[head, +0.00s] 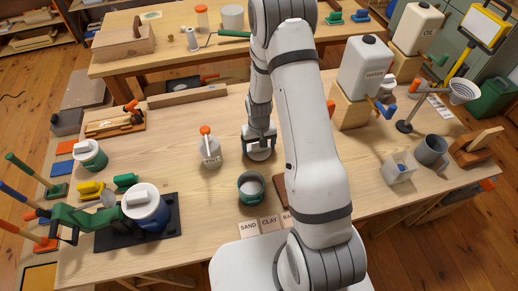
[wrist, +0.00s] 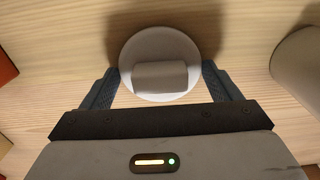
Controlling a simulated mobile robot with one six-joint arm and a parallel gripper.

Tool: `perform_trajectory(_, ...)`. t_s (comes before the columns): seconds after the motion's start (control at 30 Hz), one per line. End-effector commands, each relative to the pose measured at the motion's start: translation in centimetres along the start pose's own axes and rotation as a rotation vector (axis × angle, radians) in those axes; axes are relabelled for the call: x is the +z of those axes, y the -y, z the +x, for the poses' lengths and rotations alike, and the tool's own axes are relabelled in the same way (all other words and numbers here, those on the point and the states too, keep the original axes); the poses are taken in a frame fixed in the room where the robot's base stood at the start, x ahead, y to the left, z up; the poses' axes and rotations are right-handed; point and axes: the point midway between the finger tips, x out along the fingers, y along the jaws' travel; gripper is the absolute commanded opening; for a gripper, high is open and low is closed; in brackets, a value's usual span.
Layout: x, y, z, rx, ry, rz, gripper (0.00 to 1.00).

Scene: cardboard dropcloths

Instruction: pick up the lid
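The pale grey round lid (wrist: 160,38) with a block-shaped handle (wrist: 160,76) lies on the wooden table in the wrist view. My gripper (wrist: 161,72) is open, with one finger on each side of the lid. The fingers are clear of the handle; whether they touch the lid's rim I cannot tell. In the head view my gripper (head: 260,143) points down over the lid (head: 260,155), which is partly hidden by it. A green open jar (head: 251,198) with pale contents stands just in front of the lid.
Lidded jars (head: 90,153) stand further left, one on a black base (head: 112,238). Labelled cards (head: 268,224) lie in front. A water container (head: 365,68) on a wooden block stands right.

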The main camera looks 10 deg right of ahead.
Motion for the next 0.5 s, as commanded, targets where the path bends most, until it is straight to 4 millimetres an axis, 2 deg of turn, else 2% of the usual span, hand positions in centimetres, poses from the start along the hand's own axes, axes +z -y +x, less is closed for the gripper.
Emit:
perform_trajectory(0.03,0.0,-0.04,-0.01,0.0,0.0,0.001,0.77)
perform_trajectory(0.23,0.0,-0.04,-0.02,0.0,0.0,0.001,0.61)
perform_trajectory(0.5,-0.02,-0.03,-0.15,0.0,-0.001,0.0,0.61)
